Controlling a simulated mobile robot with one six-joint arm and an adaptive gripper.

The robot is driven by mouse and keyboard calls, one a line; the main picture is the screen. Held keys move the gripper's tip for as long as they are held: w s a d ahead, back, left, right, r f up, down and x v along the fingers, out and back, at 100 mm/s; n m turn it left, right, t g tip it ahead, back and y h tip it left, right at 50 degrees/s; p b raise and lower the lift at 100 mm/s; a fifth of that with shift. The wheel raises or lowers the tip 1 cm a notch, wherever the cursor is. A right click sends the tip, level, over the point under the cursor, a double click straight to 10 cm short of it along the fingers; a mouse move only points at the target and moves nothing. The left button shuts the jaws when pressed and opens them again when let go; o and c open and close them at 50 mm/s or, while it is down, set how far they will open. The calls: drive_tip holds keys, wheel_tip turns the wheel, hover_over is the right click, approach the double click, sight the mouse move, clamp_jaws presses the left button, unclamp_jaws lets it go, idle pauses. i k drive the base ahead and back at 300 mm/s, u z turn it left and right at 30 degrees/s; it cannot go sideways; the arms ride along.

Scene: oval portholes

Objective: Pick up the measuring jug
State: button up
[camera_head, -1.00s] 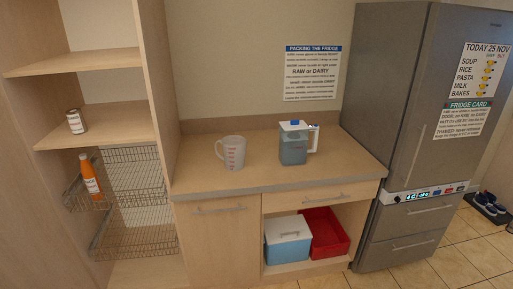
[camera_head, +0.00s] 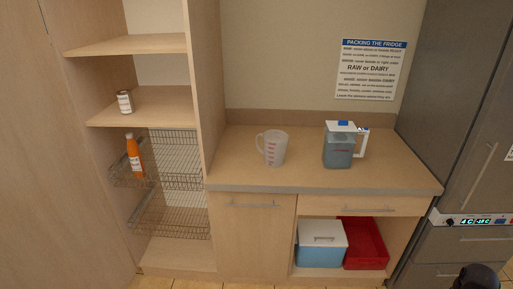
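The measuring jug (camera_head: 275,149) is translucent with red markings and stands upright on the wooden counter (camera_head: 300,178), left of its middle. Its handle points left in the picture. Nothing touches or hides it. My gripper cannot be made out. A dark rounded shape at the bottom right edge may be part of my arm, but too little of it shows to tell.
A grey-blue pitcher (camera_head: 338,151) with a white handle stands right of the jug, with a gap between. A tall fridge (camera_head: 455,130) bounds the counter's right, a shelf unit (camera_head: 203,120) its left. Below are a cool box (camera_head: 320,248) and a red crate (camera_head: 365,263).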

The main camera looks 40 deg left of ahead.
sight(275, 142)
drive_tip(key=u, duration=0.7)
drive_tip(key=i, duration=0.9)
drive_tip(key=u, duration=0.5)
